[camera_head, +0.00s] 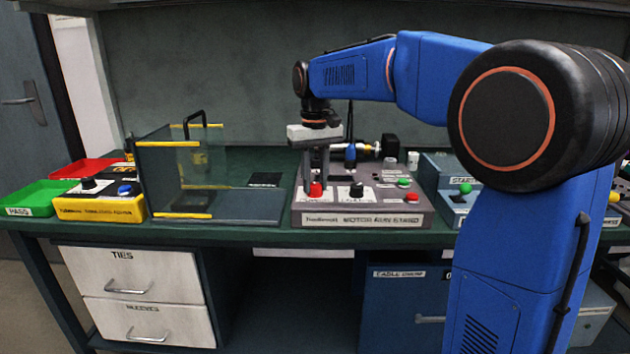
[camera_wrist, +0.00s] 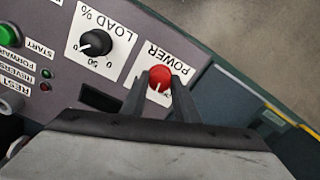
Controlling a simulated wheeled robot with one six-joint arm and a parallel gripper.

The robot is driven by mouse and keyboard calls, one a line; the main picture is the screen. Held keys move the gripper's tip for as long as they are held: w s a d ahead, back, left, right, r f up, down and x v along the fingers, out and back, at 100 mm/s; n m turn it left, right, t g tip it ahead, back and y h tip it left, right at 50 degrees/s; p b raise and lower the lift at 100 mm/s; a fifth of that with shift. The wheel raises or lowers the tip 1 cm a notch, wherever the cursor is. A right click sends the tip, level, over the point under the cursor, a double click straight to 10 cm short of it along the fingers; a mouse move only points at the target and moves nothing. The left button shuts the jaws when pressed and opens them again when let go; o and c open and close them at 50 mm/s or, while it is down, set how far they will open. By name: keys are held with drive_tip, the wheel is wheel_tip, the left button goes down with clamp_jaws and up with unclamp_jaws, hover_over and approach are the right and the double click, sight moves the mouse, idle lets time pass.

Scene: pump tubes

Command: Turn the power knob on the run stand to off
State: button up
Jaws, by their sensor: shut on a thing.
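The run stand (camera_head: 362,219) is a grey box labelled "MOTOR RUN STAND" on the bench. Its red power knob (camera_head: 316,189) is at the left of its sloped top. In the wrist view the red knob (camera_wrist: 160,75) sits on a white plate marked POWER, with a pale pointer line on its face. My gripper (camera_head: 316,180) points down over it, and in the wrist view its two dark fingers (camera_wrist: 157,88) are shut on the knob's sides. The plate's position marks are mostly hidden by the fingers.
A black LOAD % knob (camera_head: 357,190) stands just right of the power knob. Green and red buttons (camera_head: 403,182) are farther right. A clear yellow-edged guard box (camera_head: 180,175) stands to the left. A START control box (camera_head: 450,172) is to the right.

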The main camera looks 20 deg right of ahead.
sight(315, 185)
drive_tip(key=n, duration=0.6)
drive_tip(key=shift+n, duration=0.3)
idle(0.4)
drive_tip(key=o, duration=1.1)
drive_tip(key=shift+c, duration=0.2)
wheel_tip(315, 185, up, 17)
drive_tip(key=shift+r, duration=0.2)
